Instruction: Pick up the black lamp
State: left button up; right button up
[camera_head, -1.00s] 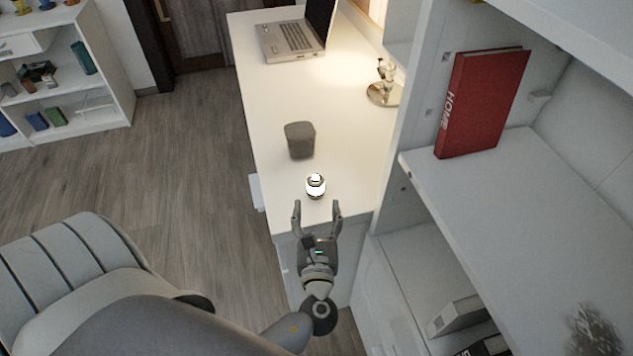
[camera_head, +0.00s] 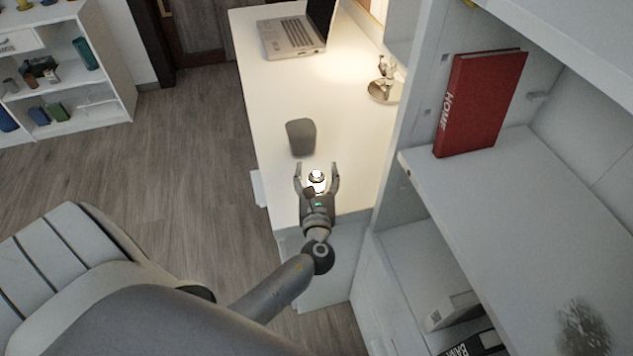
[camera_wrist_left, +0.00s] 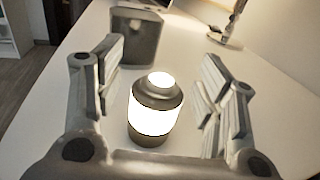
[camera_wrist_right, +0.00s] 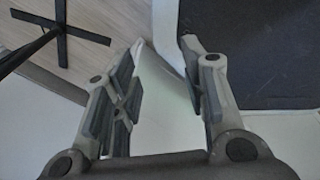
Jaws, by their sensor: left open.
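The lamp (camera_head: 317,178) is a small cylinder with a glowing white middle and dark bands, standing upright near the front end of the white desk. In the left wrist view the lamp (camera_wrist_left: 155,112) stands between the fingers, with a gap on each side. My left gripper (camera_head: 317,172) is open around it; it also shows in the left wrist view (camera_wrist_left: 160,95). In the head view the gripper hides the lamp's lower part. My right gripper (camera_wrist_right: 160,85) is open and empty in its wrist view. It does not show in the head view.
A grey speaker-like block (camera_head: 301,137) stands just beyond the lamp. A laptop (camera_head: 291,37) and a round metal stand (camera_head: 384,90) are farther back on the desk (camera_head: 275,105). A tall shelf with a red book (camera_head: 481,102) borders the desk on the right.

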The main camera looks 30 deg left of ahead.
aim_at(316, 174)
pick_arm(q)
jog(key=c, duration=1.1)
jog(key=shift+c, duration=0.3)
jog(key=shift+r, duration=0.45)
notch_tip(316, 174, up, 3)
jog(key=shift+f+p, duration=0.1)
jog(key=shift+p, duration=0.3)
jog(key=s+d+r, duration=0.3)
jog(key=s+r, duration=0.6)
jog(key=s, duration=0.4)
jog(key=shift+s+d+r+p, duration=0.2)
jog(key=shift+s+p, duration=0.15)
